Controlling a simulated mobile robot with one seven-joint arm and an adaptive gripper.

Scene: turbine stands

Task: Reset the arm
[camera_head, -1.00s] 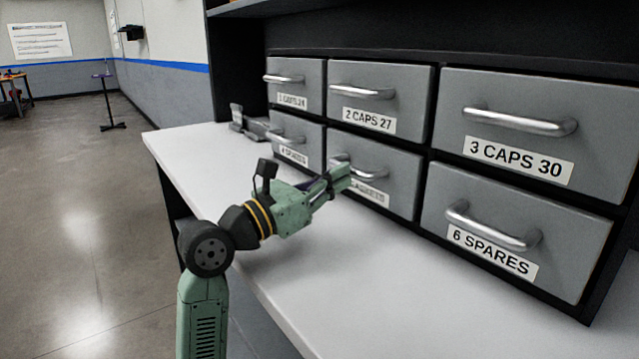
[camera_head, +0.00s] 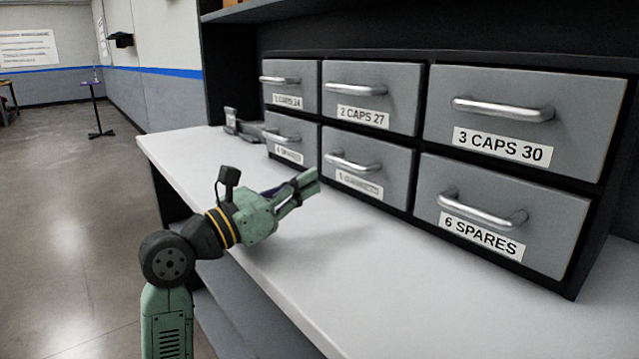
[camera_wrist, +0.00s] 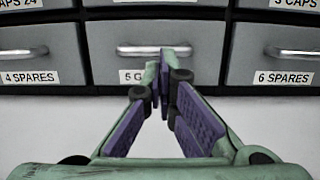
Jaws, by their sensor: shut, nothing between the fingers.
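My green arm reaches over the white bench in the head view, with my gripper (camera_head: 306,183) above the bench top, in front of the lower middle drawer. In the wrist view my gripper (camera_wrist: 163,75) has its purple-padded fingers drawn together at the tips, with nothing between them. The tips point toward the lower middle drawer (camera_wrist: 112,45), whose label is partly hidden by a finger. In the head view that drawer (camera_head: 392,185) is shut, and the gripper is apart from its handle.
The white bench top (camera_head: 300,270) is mostly clear. Grey drawers stand along its back, including drawer 3 CAPS 30 (camera_head: 580,125) and drawer 6 SPARES (camera_head: 550,225), all shut. A grey object (camera_head: 240,128) lies at the bench's far left end. Open floor (camera_head: 70,220) lies to the left.

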